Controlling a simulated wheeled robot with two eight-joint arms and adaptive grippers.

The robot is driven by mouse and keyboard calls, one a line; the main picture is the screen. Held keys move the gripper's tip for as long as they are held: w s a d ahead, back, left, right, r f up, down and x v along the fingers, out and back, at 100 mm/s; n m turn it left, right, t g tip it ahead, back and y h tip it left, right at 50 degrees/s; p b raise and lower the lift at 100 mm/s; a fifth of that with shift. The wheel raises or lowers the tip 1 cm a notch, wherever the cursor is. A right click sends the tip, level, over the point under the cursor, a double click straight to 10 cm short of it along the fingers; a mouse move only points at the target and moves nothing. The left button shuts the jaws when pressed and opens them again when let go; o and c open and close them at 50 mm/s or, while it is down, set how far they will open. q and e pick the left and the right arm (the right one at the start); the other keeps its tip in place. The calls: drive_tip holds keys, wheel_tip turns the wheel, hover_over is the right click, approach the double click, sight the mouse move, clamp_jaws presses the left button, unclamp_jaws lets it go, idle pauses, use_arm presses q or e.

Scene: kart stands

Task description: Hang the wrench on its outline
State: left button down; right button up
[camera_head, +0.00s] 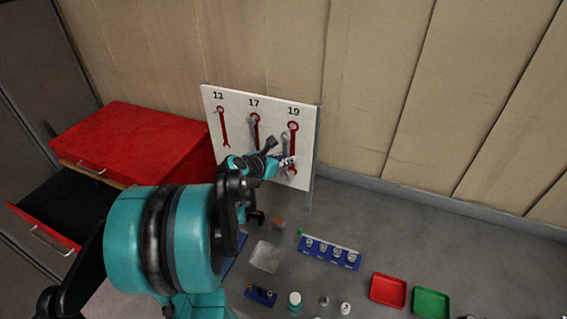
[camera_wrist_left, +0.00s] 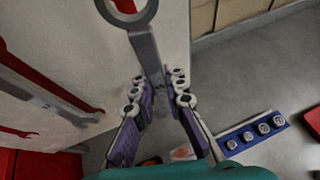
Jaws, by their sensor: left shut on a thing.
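The white board (camera_head: 232,98) stands against the wall with red wrench outlines under 13, 17 and 19. My left gripper (camera_head: 284,163) is in front of the board's right part, at the 19 outline (camera_head: 293,127). It is shut on a grey wrench (camera_head: 285,143). In the left wrist view the wrench (camera_wrist_left: 146,48) points away from the fingers (camera_wrist_left: 157,90), ring end up, close to the board; red shows through its ring. I cannot tell whether it touches the board. Another grey wrench (camera_head: 255,128) hangs at the 17 outline. My right gripper is out of view.
A red cabinet (camera_head: 130,135) with an open drawer (camera_head: 62,205) stands left of the board. Below right are a blue holder with several sockets (camera_head: 330,252), a red tray (camera_head: 388,290) and a green tray (camera_head: 431,303). The space right of the board is clear.

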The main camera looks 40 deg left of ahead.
sight(293, 149)
use_arm(q)
drive_tip(key=shift+w+a, duration=0.25)
drive_tip(key=shift+w, duration=0.55)
drive_tip(key=shift+w+a, duration=0.25)
drive_tip(key=shift+w, duration=0.55)
drive_tip(key=shift+w+a+r+b, duration=0.1)
drive_tip(key=shift+w+a+b, duration=0.05)
drive_tip(key=shift+b, duration=0.3)
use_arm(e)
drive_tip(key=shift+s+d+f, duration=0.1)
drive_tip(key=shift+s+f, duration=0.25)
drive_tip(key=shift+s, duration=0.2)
use_arm(q)
drive_tip(key=shift+w+a, duration=0.15)
